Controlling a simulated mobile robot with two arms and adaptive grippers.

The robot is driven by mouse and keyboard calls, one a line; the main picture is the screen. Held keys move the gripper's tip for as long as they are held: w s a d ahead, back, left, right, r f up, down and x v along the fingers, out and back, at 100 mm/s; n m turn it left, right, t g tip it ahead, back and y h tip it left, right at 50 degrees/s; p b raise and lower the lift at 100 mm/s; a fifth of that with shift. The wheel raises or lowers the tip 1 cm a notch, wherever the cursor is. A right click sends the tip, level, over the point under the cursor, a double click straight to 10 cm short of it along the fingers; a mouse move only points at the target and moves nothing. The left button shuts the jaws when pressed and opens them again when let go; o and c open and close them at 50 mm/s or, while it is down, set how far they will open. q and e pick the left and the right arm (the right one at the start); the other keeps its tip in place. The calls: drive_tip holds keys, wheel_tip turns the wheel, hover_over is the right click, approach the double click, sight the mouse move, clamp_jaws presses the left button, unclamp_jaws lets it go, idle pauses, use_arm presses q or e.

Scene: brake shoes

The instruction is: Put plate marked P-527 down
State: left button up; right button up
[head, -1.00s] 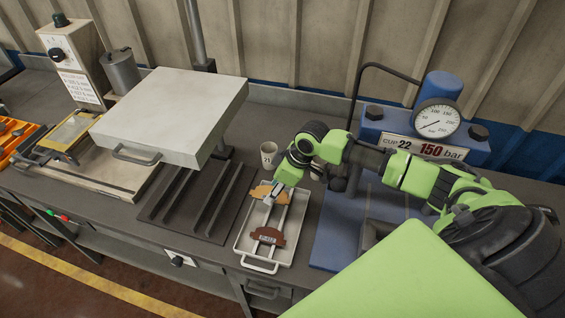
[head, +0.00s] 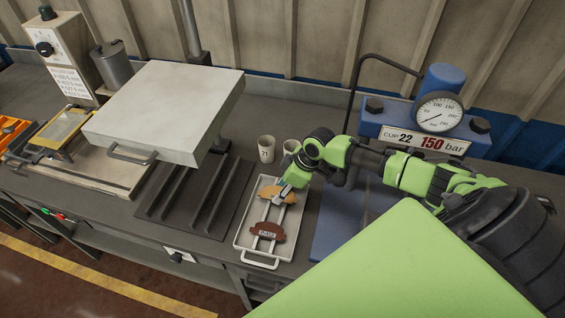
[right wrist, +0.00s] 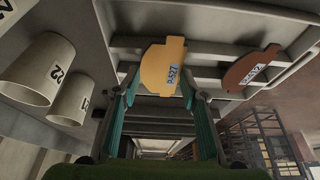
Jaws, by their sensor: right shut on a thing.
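The orange-yellow plate marked P-527 (right wrist: 163,68) is held between the fingertips of my right gripper (right wrist: 159,92). In the head view the plate (head: 268,192) is over the back end of the white tray (head: 240,238), partly hidden by my right gripper (head: 281,196). I cannot tell whether it touches the tray's rails. A red-brown plate (head: 267,231) with a white label lies across the rails at the front of the tray; it also shows in the right wrist view (right wrist: 250,68). My left gripper is not in view.
A dark ribbed rack (head: 190,200) is at the left, beside a press with a pale raised block (head: 165,105). A blue press with a gauge (head: 438,113) stands right.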

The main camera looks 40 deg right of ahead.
idle(0.5)
drive_tip(key=shift+f, duration=0.3)
drive_tip(key=o, duration=1.7)
drive_tip(key=shift+o, duration=0.2)
drive_tip(key=shift+r, duration=0.1)
drive_tip(key=shift+r+p, duration=0.3)
drive_tip(key=shift+r, duration=1.6)
